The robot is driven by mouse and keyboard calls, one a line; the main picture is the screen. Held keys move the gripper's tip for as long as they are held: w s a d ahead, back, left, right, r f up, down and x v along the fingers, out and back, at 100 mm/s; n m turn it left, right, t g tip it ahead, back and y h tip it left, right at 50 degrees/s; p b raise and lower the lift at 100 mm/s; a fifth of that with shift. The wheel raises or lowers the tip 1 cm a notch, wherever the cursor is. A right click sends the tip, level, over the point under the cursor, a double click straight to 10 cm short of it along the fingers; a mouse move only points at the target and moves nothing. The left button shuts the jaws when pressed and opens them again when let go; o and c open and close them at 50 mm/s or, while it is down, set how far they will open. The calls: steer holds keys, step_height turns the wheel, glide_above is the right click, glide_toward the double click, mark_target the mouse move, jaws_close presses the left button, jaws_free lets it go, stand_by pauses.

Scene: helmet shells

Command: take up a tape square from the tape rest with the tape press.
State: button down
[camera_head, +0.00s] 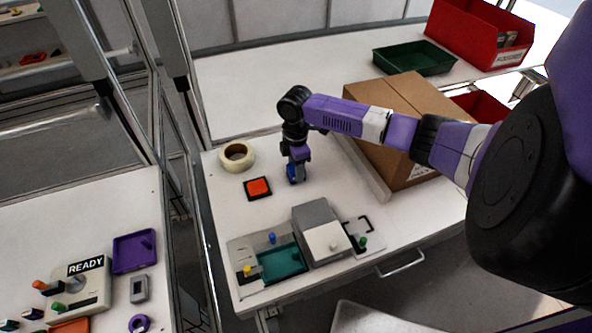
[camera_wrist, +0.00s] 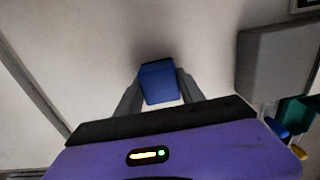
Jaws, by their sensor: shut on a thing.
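My gripper (camera_head: 297,163) points down over the white table and is shut on a blue block, which I take to be the tape press (camera_wrist: 160,84). In the head view the tape press (camera_head: 295,174) shows low between the fingers; I cannot tell whether it touches the table. An orange-red square (camera_head: 258,186) lies on a flat black pad, seemingly the tape rest (camera_head: 250,196), to the left of my gripper and apart from it. The pad is not in the wrist view. The underside of the press is hidden.
A roll of tape (camera_head: 237,157) lies behind the pad. A grey machine (camera_head: 318,222) with a green tray (camera_head: 280,264) stands at the table's front. A cardboard box (camera_head: 408,100) stands at the right, close to my arm. The table around the pad is clear.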

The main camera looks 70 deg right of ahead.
step_height(320, 180, up, 20)
steer(key=b, duration=0.2)
steer(key=shift+f, duration=0.2)
